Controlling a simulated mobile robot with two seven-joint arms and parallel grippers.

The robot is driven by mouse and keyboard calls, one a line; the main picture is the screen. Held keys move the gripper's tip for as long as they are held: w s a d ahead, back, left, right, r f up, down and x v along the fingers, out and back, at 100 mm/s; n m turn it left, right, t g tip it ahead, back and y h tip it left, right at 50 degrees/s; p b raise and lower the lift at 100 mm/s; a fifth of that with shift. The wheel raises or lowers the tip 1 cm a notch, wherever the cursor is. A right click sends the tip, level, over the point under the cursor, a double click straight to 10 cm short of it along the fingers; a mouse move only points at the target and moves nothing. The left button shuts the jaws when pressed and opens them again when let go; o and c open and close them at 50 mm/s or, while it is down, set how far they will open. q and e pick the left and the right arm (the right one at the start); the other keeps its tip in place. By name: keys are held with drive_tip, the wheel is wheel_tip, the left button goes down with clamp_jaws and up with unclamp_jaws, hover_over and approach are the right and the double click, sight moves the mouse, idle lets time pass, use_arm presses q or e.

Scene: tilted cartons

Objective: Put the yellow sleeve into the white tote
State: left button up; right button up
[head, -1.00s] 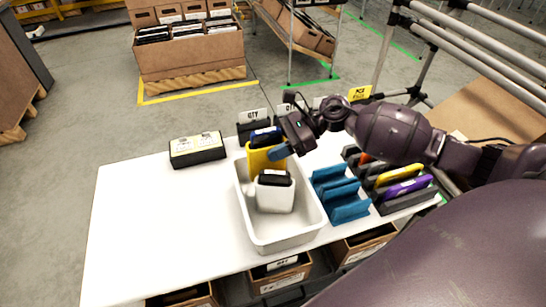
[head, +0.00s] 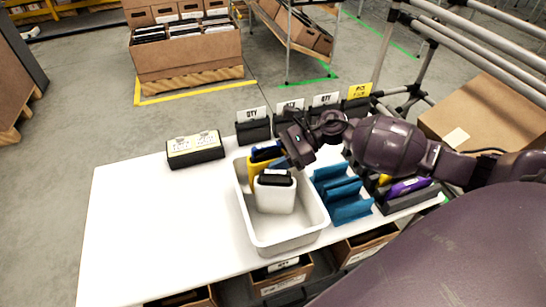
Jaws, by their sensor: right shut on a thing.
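The white tote (head: 257,236) stands on the white table, open at the top. The yellow sleeve (head: 252,172) is inside its far end, behind a white sleeve (head: 275,196) with a dark top. A dark blue piece (head: 265,152) shows at the top of the yellow sleeve. My right gripper (head: 279,163) reaches in from the right, its blue fingertip at the yellow sleeve's upper right edge, shut on it. The sleeve's lower part is hidden by the white sleeve, so I cannot tell whether it touches the tote floor. My left gripper is not in view.
A blue slotted rack (head: 343,196) stands right of the tote. A dark rack with a purple sleeve (head: 407,188) is farther right, partly behind my arm. Dark holders with QTY cards (head: 252,122) line the back. A black box (head: 195,150) sits back left. The table's left is clear.

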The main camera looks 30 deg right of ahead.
drive_tip(key=shift+f, duration=0.1)
drive_tip(key=o, duration=0.9)
drive_tip(key=shift+c, duration=0.2)
drive_tip(key=shift+r, duration=0.5)
drive_tip(key=v, duration=1.2)
drive_tip(key=shift+r+p, duration=0.2)
drive_tip(key=shift+p, duration=0.25)
